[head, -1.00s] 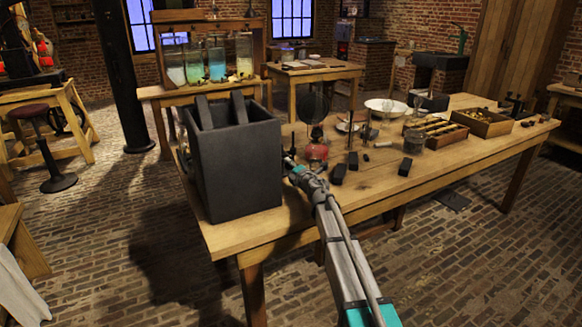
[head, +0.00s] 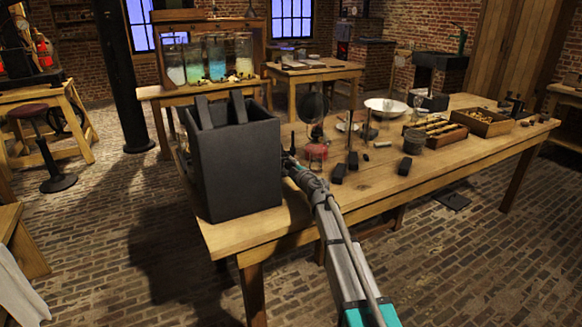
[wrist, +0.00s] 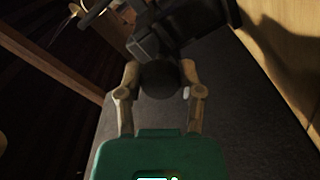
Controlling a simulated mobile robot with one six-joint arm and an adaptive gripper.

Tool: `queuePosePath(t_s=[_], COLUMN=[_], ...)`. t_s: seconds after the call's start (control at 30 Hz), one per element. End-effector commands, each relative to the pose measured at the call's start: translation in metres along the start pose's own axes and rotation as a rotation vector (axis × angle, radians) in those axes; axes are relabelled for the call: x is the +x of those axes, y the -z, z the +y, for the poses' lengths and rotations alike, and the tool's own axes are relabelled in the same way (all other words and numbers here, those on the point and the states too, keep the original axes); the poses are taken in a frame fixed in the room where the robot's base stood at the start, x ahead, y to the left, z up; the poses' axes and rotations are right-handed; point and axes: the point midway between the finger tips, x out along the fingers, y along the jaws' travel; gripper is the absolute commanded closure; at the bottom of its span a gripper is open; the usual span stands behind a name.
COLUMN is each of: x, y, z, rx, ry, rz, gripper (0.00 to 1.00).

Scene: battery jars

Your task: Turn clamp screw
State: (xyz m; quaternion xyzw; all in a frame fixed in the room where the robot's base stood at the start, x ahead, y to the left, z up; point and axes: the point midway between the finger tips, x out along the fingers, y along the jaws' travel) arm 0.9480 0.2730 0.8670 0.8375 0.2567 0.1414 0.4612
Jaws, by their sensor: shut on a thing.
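In the wrist view, my gripper (wrist: 160,88) has its two tan fingers on either side of a dark round knob, the clamp screw (wrist: 160,77), and is shut on it. A dark blocky clamp body (wrist: 165,30) lies just beyond the knob. The image is dim, so the screw's thread and turn angle cannot be told. In the head view, my gripper (head: 288,160) is at the right side of a large dark open-topped jar (head: 238,165) with two upright plates. The clamp and screw are too small or hidden to make out there.
The jar stands on the near left end of a wooden table (head: 370,190). To the right are a red-based lamp (head: 317,150), small black blocks (head: 405,167), a white bowl (head: 386,106) and a wooden tray of small parts (head: 484,122). The table's front edge runs below my arm.

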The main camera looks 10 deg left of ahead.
Motion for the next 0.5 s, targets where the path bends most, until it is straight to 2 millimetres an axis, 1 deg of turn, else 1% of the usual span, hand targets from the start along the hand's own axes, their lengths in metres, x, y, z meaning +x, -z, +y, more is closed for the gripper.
queuePosePath(t_s=[0.03, 0.2, 0.5], x=[0.0012, 0.0012, 0.0012], y=[-0.0032, -0.0031, -0.0031], z=[0.0023, 0.0022, 0.0022], rx=[0.017, 0.048, 0.053], ry=[-0.005, -0.005, -0.005], rz=[-0.007, -0.007, -0.007], gripper=[0.99, 0.99, 0.99])
